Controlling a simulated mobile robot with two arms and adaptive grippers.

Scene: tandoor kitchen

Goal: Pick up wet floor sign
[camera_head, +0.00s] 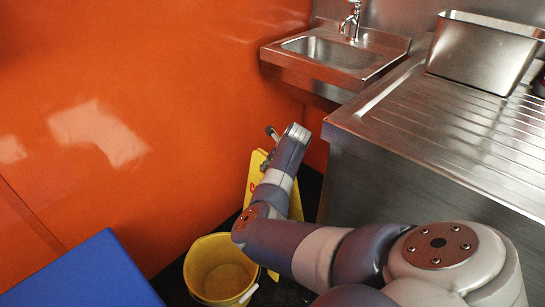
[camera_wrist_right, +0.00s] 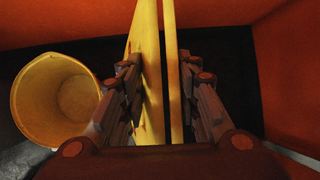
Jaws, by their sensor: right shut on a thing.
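The yellow wet floor sign (camera_head: 254,178) stands on the dark floor between the orange wall and the steel counter, partly hidden behind my right arm. In the right wrist view its two yellow panels (camera_wrist_right: 149,75) run upright between my fingers. My right gripper (camera_head: 270,143) is at the upper part of the sign, and in the wrist view the gripper (camera_wrist_right: 160,70) has one finger on each side of the panels, shut on them. My left gripper is not in view.
A yellow bucket (camera_head: 219,266) stands on the floor left of the sign; it also shows in the wrist view (camera_wrist_right: 58,95). A steel counter (camera_head: 440,135) with a metal container (camera_head: 483,55) is at right. A sink (camera_head: 335,52) is behind. A blue surface (camera_head: 85,277) is at lower left.

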